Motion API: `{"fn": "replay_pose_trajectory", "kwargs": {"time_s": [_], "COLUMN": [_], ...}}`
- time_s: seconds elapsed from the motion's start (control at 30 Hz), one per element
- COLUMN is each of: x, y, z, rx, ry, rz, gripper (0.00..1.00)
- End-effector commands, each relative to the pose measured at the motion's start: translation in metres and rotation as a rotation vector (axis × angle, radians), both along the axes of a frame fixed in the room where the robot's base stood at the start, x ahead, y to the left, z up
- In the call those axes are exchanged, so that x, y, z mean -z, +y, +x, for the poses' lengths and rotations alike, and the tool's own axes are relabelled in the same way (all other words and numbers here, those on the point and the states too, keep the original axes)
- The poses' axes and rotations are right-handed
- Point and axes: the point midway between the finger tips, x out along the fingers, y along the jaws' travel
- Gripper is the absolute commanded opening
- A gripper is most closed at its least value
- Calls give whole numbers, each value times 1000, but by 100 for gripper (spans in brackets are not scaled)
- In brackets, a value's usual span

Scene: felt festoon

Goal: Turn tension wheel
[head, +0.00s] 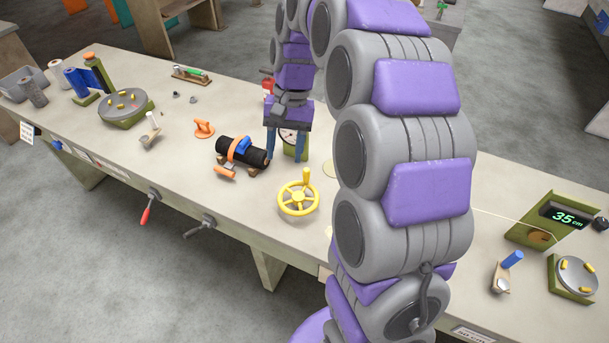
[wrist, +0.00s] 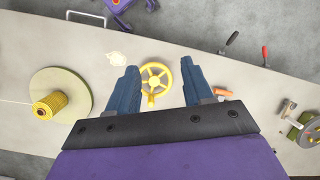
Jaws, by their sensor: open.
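The yellow tension wheel (head: 298,199) lies flat on the bench, with spokes, a central hub and a knob standing up from its rim. In the wrist view the wheel (wrist: 155,77) shows between my two blue fingers, with its knob toward my palm. My gripper (head: 286,150) is open and empty. It points down above the bench, behind the wheel in the head view, with a gap between fingers and wheel. In the wrist view my gripper (wrist: 156,75) has its fingers spread to either side of the wheel.
A black roll with an orange band (head: 243,151) lies left of my gripper. A dial gauge (head: 290,137) stands just behind my fingers. A display reading 35 cm (head: 563,217) stands at the right. In the wrist view a large spool (wrist: 76,95) is at the left. Bench around the wheel is mostly clear.

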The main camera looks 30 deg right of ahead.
Motion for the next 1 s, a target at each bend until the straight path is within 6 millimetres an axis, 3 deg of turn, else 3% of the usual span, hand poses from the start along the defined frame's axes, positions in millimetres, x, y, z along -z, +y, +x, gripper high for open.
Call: {"fn": "replay_pose_trajectory", "kwargs": {"time_s": [0.03,0.2,0.37,0.5,0.73,1.0], "x": [6,24,48,74,110,126], "y": [-6,-31,-66,-104,-152,-165], "z": [17,66,102,125,144,148], "rx": [36,164,289,399,538,592], "ry": [13,44,76,106,146,161], "rz": [5,13,17,14,-2,-17], "gripper": [51,51,51,51,51,51]}}
